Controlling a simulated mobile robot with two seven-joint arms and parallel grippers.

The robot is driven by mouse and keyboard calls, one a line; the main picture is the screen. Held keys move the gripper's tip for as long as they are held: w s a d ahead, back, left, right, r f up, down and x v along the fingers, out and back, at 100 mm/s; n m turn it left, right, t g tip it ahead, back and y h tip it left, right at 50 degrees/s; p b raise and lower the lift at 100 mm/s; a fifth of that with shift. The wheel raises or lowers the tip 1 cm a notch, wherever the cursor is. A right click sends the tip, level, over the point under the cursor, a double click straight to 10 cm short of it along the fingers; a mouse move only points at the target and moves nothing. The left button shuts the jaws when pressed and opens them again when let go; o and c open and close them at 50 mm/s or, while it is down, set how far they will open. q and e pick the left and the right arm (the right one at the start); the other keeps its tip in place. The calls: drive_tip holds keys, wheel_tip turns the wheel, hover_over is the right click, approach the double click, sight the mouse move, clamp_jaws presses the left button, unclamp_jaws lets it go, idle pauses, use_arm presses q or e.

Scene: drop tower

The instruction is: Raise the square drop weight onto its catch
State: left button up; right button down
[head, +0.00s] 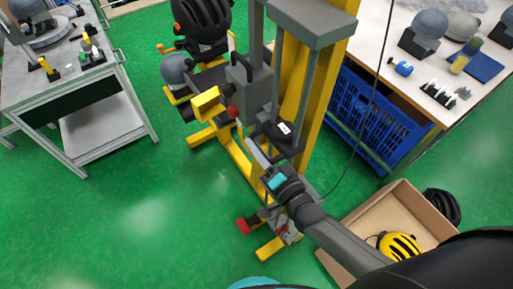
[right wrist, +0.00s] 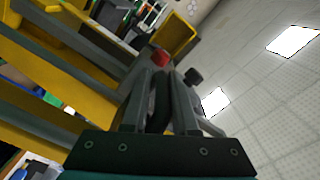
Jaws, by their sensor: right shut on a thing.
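A dark squarish block with a white label (head: 284,129), which looks like the drop weight, sits between the upright guide rods of the yellow tower (head: 324,85). A grey box (head: 250,88) with a black loop stands above and left of it. A red knob (head: 233,112) is below that box; it also shows in the right wrist view (right wrist: 160,57). My right gripper (head: 252,147) is just below and left of the labelled block. In the right wrist view its fingers (right wrist: 160,90) are shut on a dark bar-like handle. The handle's join to the block is hidden. My left gripper is not seen.
A yellow box-shaped part (head: 207,103) juts out left of the tower. A cardboard box (head: 390,212) with a yellow helmet (head: 398,246) stands at lower right. A blue crate (head: 375,125) is under the right bench. Green floor (head: 150,215) is clear at left.

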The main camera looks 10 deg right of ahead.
drive_tip(key=shift+w+r+p, duration=0.15)
drive_tip(key=shift+r+p, duration=1.25)
drive_tip(key=shift+r, duration=0.95)
drive_tip(key=c, duration=0.8)
unclamp_jaws()
drive_tip(key=shift+a, duration=0.1)
drive_tip(key=shift+w+r, duration=0.1)
drive_tip(key=shift+s+d, duration=0.3)
drive_tip(key=shift+s, duration=0.15)
drive_tip(key=b+v, duration=0.1)
drive_tip(key=v, duration=1.3)
drive_tip(key=shift+s+f, duration=0.35)
drive_tip(key=shift+s, duration=0.05)
